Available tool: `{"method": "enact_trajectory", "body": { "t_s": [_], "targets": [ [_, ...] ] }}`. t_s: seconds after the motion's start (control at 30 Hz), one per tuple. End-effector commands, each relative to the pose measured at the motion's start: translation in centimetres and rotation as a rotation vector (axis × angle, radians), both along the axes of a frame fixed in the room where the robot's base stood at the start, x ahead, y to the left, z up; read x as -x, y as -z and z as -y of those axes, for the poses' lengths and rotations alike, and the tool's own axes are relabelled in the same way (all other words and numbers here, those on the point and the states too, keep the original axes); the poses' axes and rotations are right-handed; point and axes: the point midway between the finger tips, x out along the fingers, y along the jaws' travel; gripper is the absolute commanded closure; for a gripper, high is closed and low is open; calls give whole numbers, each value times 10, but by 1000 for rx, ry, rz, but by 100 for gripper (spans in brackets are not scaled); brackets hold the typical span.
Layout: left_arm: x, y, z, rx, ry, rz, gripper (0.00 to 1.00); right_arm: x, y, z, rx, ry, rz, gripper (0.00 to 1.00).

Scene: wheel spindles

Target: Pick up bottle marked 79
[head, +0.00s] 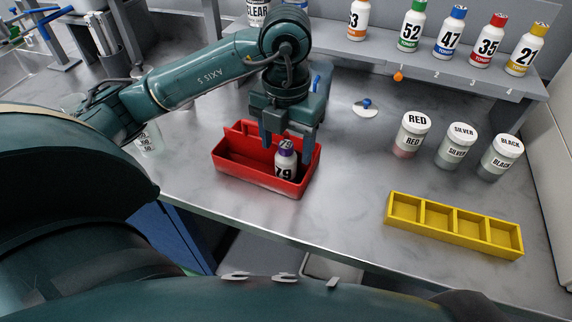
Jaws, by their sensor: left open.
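The bottle marked 79 (285,163) is white with a purple cap and stands upright in the red tray (232,168), in its right part. My left gripper (287,145) points down over the tray, its two fingers apart on either side of the bottle's cap. Whether the fingers touch the bottle cannot be told. My right gripper does not show.
A grey shelf (395,62) at the back holds bottles, including the bottle marked 52 (411,28) and the bottle marked 35 (488,42). Jars, such as the RED jar (411,135), stand at right behind a yellow compartment tray (453,226). Bare metal table lies between the trays.

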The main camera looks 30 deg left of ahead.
Motion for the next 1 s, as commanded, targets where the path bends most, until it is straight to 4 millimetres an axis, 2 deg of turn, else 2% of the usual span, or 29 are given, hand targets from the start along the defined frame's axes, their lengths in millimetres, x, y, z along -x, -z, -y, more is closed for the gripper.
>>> {"method": "enact_trajectory", "body": {
  "t_s": [0.1, 0.2, 0.5, 1.0],
  "targets": [
    [-2, 19, -4, -2, -1, -5, 37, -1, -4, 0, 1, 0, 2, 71],
    [-2, 30, -3, -2, -2, -2, 37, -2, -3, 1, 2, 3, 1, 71],
    [-3, 34, -3, 0, -1, 1, 38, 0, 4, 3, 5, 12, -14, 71],
    [-3, 34, -3, 0, -1, 1, 79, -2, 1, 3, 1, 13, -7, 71]
  ]
}}
